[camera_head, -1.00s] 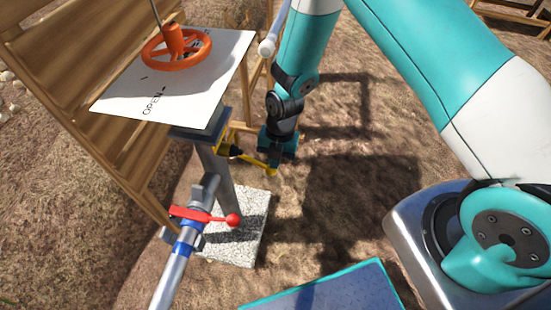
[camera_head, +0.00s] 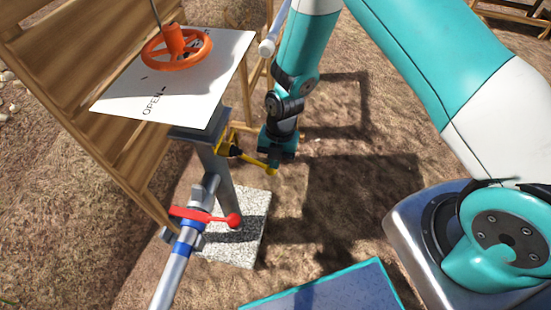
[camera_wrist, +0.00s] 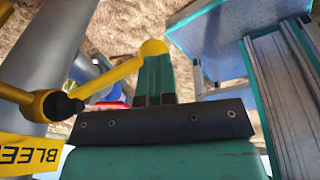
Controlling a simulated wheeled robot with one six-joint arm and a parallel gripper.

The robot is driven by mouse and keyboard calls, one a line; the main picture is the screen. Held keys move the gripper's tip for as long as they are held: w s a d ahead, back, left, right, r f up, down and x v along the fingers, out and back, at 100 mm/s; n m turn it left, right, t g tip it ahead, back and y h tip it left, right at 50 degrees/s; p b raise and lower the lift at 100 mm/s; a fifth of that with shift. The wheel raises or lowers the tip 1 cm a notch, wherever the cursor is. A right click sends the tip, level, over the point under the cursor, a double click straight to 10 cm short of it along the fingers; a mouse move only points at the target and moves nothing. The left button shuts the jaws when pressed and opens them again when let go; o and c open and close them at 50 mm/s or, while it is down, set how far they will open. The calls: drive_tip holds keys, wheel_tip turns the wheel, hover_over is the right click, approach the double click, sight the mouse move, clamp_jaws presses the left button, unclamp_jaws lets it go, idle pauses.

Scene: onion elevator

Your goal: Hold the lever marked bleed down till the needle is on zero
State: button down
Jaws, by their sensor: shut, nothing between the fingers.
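The yellow bleed lever (camera_head: 250,160) sticks out from the grey post with its round knob toward the right. In the wrist view the lever (camera_wrist: 112,76) runs from a black pivot up to its yellow knob, and a yellow tag (camera_wrist: 30,153) shows the letters "BLEE". My gripper (camera_wrist: 155,60) is shut and empty. Its fingertips are at the knob, which overlaps them in the wrist view; I cannot tell whether they touch. In the head view my gripper (camera_head: 274,160) is just above the lever's knob end. No gauge or needle is visible.
An orange handwheel (camera_head: 177,48) sits above a white plate (camera_head: 190,95) marked "OPEN". A red lever (camera_head: 205,217) is on a pipe (camera_head: 175,270) nearer me. The post stands on a speckled block (camera_head: 250,230). A wooden slatted structure (camera_head: 75,95) is at left. Bare ground lies to the right.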

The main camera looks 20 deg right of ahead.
drive_tip(key=shift+s+d+f, duration=0.1)
drive_tip(key=shift+s+f, duration=0.1)
drive_tip(key=shift+f, duration=0.15)
drive_tip(key=s+d+p+v, duration=0.1)
drive_tip(key=p+v, duration=0.3)
drive_tip(key=v, duration=1)
drive_tip(key=shift+d, duration=0.65)
drive_tip(key=shift+r, duration=0.1)
drive_tip(key=s+a+r+m+t+y, duration=0.1)
drive_tip(key=s+a+r+m, duration=0.1)
drive_tip(key=s+r+m, duration=0.85)
drive_tip(key=s+a+r+m+y, duration=0.1)
drive_tip(key=s+r+m, duration=0.6)
drive_tip(key=r+m, duration=0.65)
wheel_tip(320, 180, up, 15)
drive_tip(key=n+p, duration=0.1)
drive_tip(key=p, duration=1.2)
drive_tip(key=shift+s+a, duration=0.15)
drive_tip(key=shift+s, duration=0.3)
drive_tip(key=shift+f, duration=0.2)
